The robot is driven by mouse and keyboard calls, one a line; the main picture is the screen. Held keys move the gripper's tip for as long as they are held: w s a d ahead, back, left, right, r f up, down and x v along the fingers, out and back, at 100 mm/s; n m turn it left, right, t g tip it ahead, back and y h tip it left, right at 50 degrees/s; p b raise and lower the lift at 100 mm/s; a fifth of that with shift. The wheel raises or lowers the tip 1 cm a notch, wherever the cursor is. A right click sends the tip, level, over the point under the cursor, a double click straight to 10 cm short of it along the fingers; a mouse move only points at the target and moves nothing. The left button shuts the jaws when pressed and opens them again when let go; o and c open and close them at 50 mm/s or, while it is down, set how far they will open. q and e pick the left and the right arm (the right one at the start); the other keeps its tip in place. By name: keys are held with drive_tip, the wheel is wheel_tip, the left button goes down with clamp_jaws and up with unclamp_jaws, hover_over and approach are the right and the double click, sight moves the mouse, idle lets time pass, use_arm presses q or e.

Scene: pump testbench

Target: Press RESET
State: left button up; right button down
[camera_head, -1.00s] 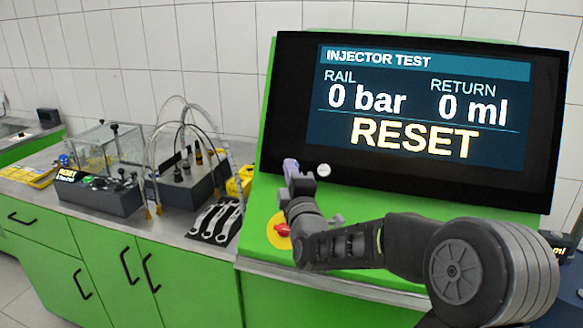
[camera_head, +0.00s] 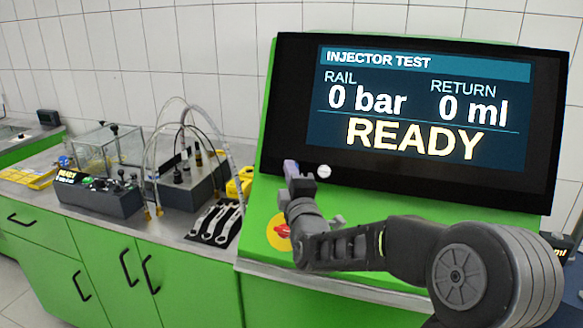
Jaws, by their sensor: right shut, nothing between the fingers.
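The large black monitor (camera_head: 290,110) stands on the green bench; its screen reads INJECTOR TEST, 0 bar, 0 ml and the yellow word READY (camera_head: 414,139). My right gripper (camera_head: 294,170) is shut and empty, at the lower left corner of the monitor above the green panel. A round whitish button or knob (camera_head: 324,171) shows just right of the fingertips; I cannot tell if they touch anything. No RESET label shows now. My left gripper is not in view.
A red switch on a yellow disc (camera_head: 280,231) sits on the green panel (camera_head: 258,200), left of my right wrist. To the left are wrenches on a black mat (camera_head: 214,222), a block with hoses (camera_head: 185,180), a clear box (camera_head: 105,148) and a small control box (camera_head: 98,192).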

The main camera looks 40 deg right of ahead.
drive_tip(key=shift+s+a+r, duration=0.25)
drive_tip(key=shift+s+a, duration=0.05)
drive_tip(key=shift+a, duration=0.15)
drive_tip(key=s+a, duration=0.1)
drive_tip(key=a+r+p, duration=0.1)
drive_tip(key=s+a+r, duration=0.1)
drive_tip(key=shift+s+a+p, duration=0.3)
drive_tip(key=shift+a+p, duration=0.05)
idle(0.3)
idle(0.8)
